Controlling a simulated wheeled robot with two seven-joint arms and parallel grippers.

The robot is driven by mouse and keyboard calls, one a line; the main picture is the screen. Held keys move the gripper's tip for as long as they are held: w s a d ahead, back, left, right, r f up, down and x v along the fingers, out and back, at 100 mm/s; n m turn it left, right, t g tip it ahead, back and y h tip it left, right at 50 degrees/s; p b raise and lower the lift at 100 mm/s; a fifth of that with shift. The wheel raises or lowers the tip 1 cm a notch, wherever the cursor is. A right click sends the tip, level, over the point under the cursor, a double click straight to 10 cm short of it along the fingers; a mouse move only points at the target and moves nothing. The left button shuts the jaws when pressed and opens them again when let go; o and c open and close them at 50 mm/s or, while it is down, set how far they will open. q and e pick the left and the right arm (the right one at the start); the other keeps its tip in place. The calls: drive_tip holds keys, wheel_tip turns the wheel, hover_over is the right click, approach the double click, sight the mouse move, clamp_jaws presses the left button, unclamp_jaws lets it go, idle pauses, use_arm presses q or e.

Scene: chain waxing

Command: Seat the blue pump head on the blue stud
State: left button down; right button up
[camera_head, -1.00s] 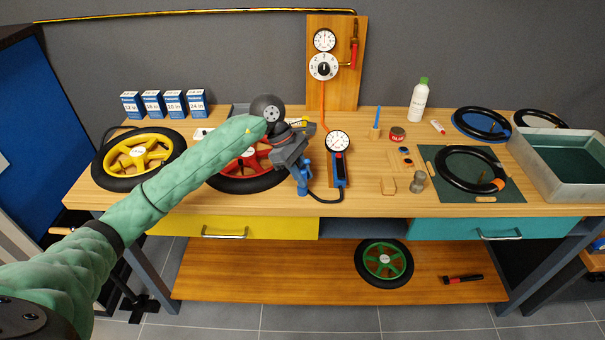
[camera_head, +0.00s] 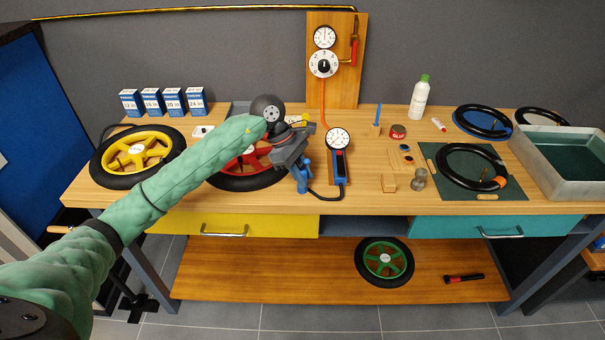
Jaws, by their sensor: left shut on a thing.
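The blue pump head (camera_head: 303,185) is in my left gripper (camera_head: 303,161), low over the front of the bench. A black hose (camera_head: 325,197) runs from near it towards the pump gauge (camera_head: 338,139). My left gripper is shut on the pump head and points down to the right. The pump head's lower end is close to the bench top; I cannot tell whether it touches. A thin blue upright peg (camera_head: 378,114) in a small wooden block stands to the right; I cannot tell whether it is the blue stud. My right gripper is out of view.
The red wheel (camera_head: 247,172) lies left of the gripper, partly behind my arm. The yellow wheel (camera_head: 138,157) is farther left. A wooden block (camera_head: 389,184) and a metal cylinder (camera_head: 419,178) stand to the right, before the green mat (camera_head: 510,191). The gauge board (camera_head: 337,50) rises behind.

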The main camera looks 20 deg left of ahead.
use_arm(q)
drive_tip(key=c, duration=1.1)
unclamp_jaws()
drive_tip(key=shift+a+r, duration=0.1)
drive_tip(key=shift+w+a+r+b, duration=0.1)
drive_tip(key=shift+a+r+b, duration=0.15)
drive_tip(key=shift+r+b, duration=0.05)
drive_tip(key=shift+b+v, duration=1.15)
drive_tip(key=shift+v, duration=2.2)
